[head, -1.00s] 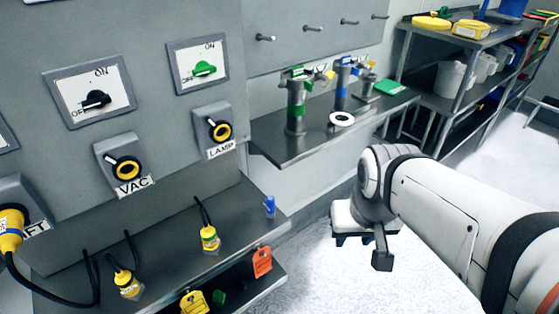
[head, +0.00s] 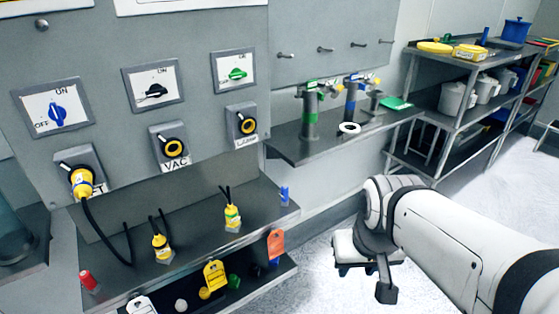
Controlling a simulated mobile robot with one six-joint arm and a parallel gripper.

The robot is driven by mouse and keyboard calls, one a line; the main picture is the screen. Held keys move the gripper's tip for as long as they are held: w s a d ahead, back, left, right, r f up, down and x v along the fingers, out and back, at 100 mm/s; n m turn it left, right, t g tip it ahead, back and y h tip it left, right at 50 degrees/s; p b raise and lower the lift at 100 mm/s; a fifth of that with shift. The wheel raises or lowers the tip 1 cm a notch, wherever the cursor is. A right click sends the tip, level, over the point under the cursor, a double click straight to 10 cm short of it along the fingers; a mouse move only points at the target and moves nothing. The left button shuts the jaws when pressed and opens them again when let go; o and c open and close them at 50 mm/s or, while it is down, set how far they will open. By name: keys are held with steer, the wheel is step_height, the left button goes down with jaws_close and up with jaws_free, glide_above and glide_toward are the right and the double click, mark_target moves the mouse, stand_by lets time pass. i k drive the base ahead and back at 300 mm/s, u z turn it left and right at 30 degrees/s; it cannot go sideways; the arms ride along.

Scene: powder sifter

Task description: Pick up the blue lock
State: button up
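A small dark-blue shape (head: 274,264) lies on the lower shelf at its right end, partly hidden behind an orange tag (head: 276,243); it may be the blue lock, but it is too small to be sure. A blue upright cylinder (head: 284,195) stands on the right end of the shelf above; I cannot tell whether it is a lock. My gripper (head: 368,275) hangs over the floor, right of both shelves and apart from them. I see nothing held in it, but its finger gap is unclear.
The lower shelf (head: 255,292) also holds yellow and white tags, and small white, yellow and green pieces. Yellow plugs with black cables (head: 232,216) and a red cylinder (head: 90,281) are on the upper shelf. A rack (head: 455,125) stands at back right. The floor there is clear.

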mark_target(284, 190)
steer(key=u, duration=0.05)
steer(key=i, duration=0.9)
steer(key=z, duration=0.1)
